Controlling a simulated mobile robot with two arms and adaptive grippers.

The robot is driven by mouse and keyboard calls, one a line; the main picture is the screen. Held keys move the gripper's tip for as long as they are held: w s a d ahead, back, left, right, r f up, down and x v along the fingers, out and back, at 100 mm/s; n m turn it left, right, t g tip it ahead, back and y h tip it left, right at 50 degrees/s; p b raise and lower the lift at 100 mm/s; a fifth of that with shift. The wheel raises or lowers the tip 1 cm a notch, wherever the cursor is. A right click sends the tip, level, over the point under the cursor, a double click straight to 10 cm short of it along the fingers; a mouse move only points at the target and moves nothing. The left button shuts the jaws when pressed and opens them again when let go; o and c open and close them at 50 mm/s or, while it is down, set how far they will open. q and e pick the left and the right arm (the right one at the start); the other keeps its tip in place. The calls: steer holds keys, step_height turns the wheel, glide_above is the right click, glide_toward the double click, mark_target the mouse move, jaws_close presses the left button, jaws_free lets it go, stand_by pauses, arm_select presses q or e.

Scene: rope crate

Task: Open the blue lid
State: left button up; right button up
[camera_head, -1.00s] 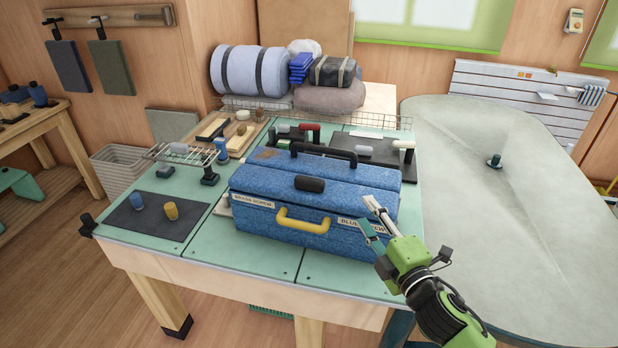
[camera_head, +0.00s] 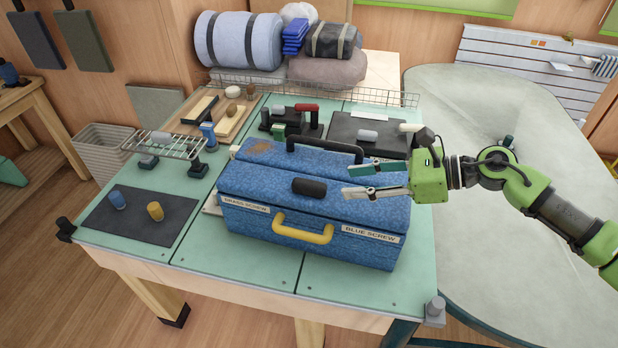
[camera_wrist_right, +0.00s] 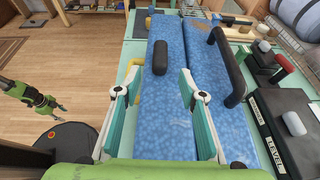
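The blue toolbox (camera_head: 365,248) stands on the green-topped table, its blue lid (camera_head: 262,183) closed. A black knob (camera_head: 309,187) sits on the lid; it also shows in the wrist view (camera_wrist_right: 160,57). A yellow handle (camera_head: 303,232) is on the front, between labels reading "BRASS SCREW" and "BLUE SCREW". A black carry handle (camera_head: 325,149) runs along the rear part. My right gripper (camera_head: 349,180) is open and empty above the lid, right of the knob, its fingers pointing toward it. In the wrist view, my left gripper (camera_wrist_right: 58,110) is small, its fingers apart, away from the box.
A dark mat (camera_head: 140,218) with a blue and a yellow knob lies at left. A wire rack (camera_head: 165,145) and a wooden tray (camera_head: 222,118) stand behind it. A dark plate (camera_head: 370,135) lies behind the box. The table's front strip is clear.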

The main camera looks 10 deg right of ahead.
mark_target(319, 184)
steer(key=x, duration=0.2)
steer(key=p+x, duration=0.1)
steer(key=x, duration=0.1)
steer(key=p+x, duration=0.1)
steer(key=x, duration=0.1)
steer(key=shift+a+r, duration=0.1)
steer(key=shift+r, duration=0.3)
steer(key=p+x, duration=0.2)
steer(key=x, duration=0.3)
steer(key=shift+f, duration=0.2)
steer(key=shift+w+a+f, duration=0.15)
steer(key=shift+w+f, duration=0.05)
steer(key=shift+c, duration=0.5)
arm_select(q)
steer(key=r, duration=0.4)
steer(key=shift+w+d+r, duration=0.1)
steer(key=shift+w+r, duration=0.15)
steer(key=shift+w, duration=0.15)
arm_select(e)
jaws_close()
